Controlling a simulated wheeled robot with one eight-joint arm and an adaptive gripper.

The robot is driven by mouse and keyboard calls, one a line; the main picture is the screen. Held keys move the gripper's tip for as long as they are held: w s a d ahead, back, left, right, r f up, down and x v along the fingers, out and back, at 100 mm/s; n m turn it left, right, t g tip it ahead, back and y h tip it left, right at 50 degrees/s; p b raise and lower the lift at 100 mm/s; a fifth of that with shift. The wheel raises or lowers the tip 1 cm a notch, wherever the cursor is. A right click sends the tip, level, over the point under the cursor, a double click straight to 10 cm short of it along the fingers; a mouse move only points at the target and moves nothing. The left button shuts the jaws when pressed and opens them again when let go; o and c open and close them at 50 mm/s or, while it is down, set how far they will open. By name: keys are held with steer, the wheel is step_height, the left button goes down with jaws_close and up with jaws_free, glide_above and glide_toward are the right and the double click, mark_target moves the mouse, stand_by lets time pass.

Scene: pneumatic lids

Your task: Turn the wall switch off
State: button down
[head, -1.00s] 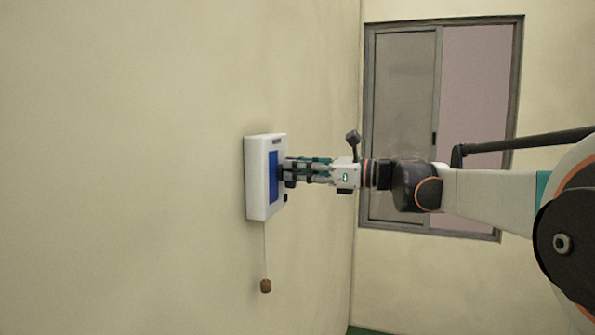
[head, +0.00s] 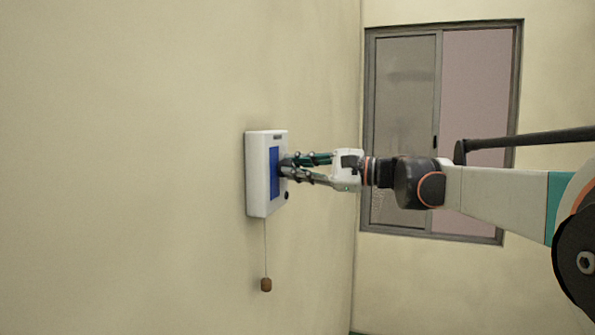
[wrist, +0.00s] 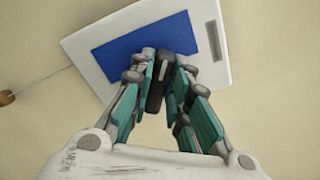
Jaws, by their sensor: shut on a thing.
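The wall switch is a white box (head: 256,175) with a blue face panel (head: 274,160), fixed to the cream wall. In the wrist view the white box (wrist: 213,75) and its blue panel (wrist: 115,55) look turned at an angle. My gripper (head: 287,166) reaches the blue panel from the right. In the wrist view its teal and grey fingers (wrist: 165,66) close around a dark elongated knob (wrist: 157,82) standing on the panel. The fingers mostly hide the knob in the head view, so its exact setting cannot be told.
A thin cord with a brown bob (head: 266,285) hangs below the box. A small black button (head: 286,196) sits at the box's lower right. A sliding window (head: 402,120) is in the adjoining wall behind my arm. The wall left of the box is bare.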

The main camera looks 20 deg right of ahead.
steer(key=n, duration=0.4)
steer(key=n+b, duration=0.1)
steer(key=n, duration=0.2)
steer(key=shift+s+a+f, duration=0.1)
steer(key=shift+f, duration=0.25)
stand_by(0.4)
steer(key=c, duration=1.5)
jaws_free()
steer(key=v, duration=1.2)
